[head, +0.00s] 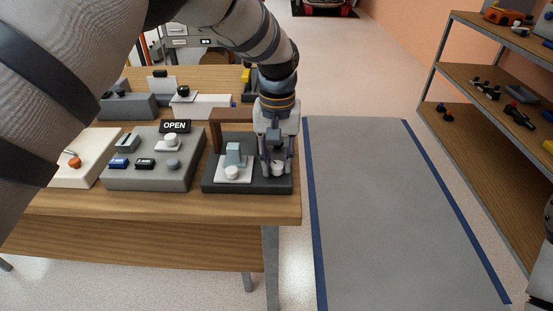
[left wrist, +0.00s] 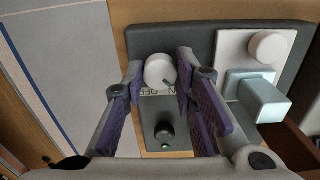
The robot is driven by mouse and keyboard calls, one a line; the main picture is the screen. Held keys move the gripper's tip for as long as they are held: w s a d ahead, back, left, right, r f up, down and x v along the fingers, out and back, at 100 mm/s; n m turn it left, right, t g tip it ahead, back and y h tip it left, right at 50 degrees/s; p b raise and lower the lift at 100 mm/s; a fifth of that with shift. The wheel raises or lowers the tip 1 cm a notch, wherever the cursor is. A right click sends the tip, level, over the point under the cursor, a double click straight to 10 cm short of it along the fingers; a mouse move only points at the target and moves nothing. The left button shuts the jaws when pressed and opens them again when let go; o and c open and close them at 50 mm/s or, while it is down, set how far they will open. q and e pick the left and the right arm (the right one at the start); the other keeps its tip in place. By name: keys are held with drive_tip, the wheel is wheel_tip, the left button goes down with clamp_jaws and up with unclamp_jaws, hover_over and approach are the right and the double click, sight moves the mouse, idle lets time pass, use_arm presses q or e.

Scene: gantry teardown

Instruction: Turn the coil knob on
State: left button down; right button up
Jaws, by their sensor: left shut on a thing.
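The coil knob (left wrist: 158,70) is a round white knob with a small dark mark at its edge. It stands on a grey plate (left wrist: 180,110) with an ON and OFF label, partly hidden by a finger. My left gripper (head: 275,164) points down over the right end of the dark base (head: 245,185). In the left wrist view its purple-padded fingers are shut on the knob, one on each side. The knob also shows between the fingertips in the head view (head: 278,169). My right gripper is not in view.
Beside the knob are a blue-grey block (head: 235,153) and another white knob (head: 232,173). A dark knob with a green light (left wrist: 164,132) is near the fingers. A grey panel (head: 190,180) with an OPEN sign stands left. The grey floor mat (head: 390,200) is clear.

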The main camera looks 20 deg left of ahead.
sight(277, 164)
use_arm(q)
drive_tip(key=n, duration=0.5)
drive_tip(key=shift+n, duration=0.4)
idle(0.4)
drive_tip(key=c, duration=1.3)
unclamp_jaws()
wheel_tip(277, 164, up, 12)
